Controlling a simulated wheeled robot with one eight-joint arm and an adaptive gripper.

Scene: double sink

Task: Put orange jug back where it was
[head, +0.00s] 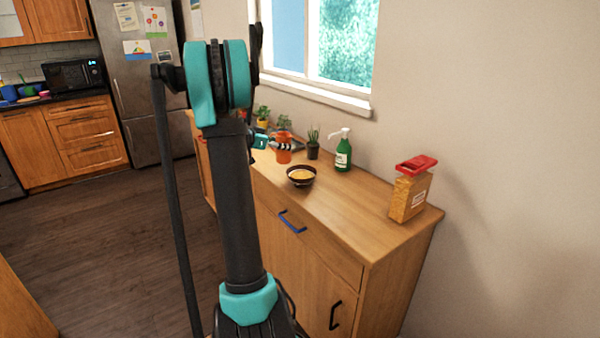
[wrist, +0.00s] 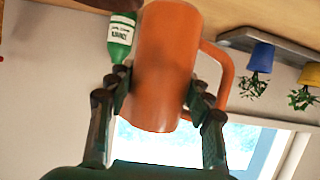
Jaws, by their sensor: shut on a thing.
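The orange jug (head: 284,156) is over the far part of the wooden counter, near the window wall. In the wrist view, the orange jug (wrist: 166,60) fills the middle, its handle on the right side. My gripper (wrist: 160,92) is shut on the jug's body, with one dark finger on each side. In the head view, my gripper (head: 283,145) shows only small dark fingers against the jug, the rest partly hidden by my arm. I cannot tell whether the jug's base touches the counter.
A dark bowl (head: 301,177) with yellow contents stands in front of the jug. A potted plant (head: 313,146) and a green pump bottle (head: 343,154) stand to its right. A red-lidded container (head: 410,193) stands at the near end. Counter (head: 350,205) between them is clear.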

